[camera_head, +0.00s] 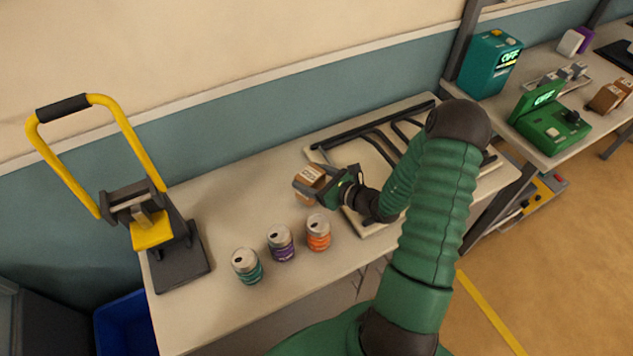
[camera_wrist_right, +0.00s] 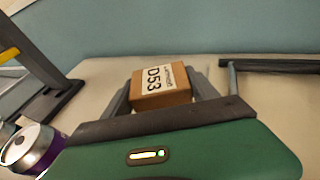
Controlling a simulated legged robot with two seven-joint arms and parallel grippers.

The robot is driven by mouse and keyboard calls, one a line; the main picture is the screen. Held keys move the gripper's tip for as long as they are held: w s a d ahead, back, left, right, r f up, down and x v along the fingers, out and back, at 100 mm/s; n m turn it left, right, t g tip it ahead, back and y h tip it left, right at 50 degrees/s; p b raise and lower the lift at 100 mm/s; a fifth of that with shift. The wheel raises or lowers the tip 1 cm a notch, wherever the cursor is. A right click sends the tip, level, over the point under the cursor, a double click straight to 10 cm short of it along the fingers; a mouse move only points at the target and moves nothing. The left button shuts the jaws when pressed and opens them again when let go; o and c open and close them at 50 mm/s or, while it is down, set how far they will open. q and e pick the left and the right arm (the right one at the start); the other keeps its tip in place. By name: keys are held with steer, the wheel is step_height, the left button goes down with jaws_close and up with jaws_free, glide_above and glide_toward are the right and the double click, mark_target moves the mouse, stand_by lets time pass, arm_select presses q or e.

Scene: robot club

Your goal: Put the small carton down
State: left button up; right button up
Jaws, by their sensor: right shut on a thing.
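The small carton (camera_head: 310,177) is a brown box with a white label on top, above the middle of the light table. In the right wrist view the carton (camera_wrist_right: 162,88) shows its label reading D53, between the two grey fingers. My right gripper (camera_head: 318,183) is shut on the carton, one finger on each side. I cannot tell whether the carton's underside touches the table. My left gripper is not in view.
Teal, purple and orange cans (camera_head: 318,232) stand in front of the carton. A yellow-handled black device (camera_head: 170,240) stands at the left end of the table (camera_head: 215,195). A tray with dark bars (camera_head: 345,155) lies to the right. Clear tabletop lies left of the carton.

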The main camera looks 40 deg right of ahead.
steer(key=shift+a+f, duration=0.3)
steer(key=shift+f, duration=0.55)
steer(key=shift+w+a+f, duration=0.1)
steer(key=shift+a, duration=0.3)
steer(key=o, duration=1.3)
steer(key=shift+d+f, duration=0.1)
steer(key=shift+f, duration=0.05)
steer(key=shift+o, duration=0.8)
steer(key=shift+d+f, duration=0.1)
steer(key=shift+d, duration=0.2)
steer(key=shift+a, duration=0.15)
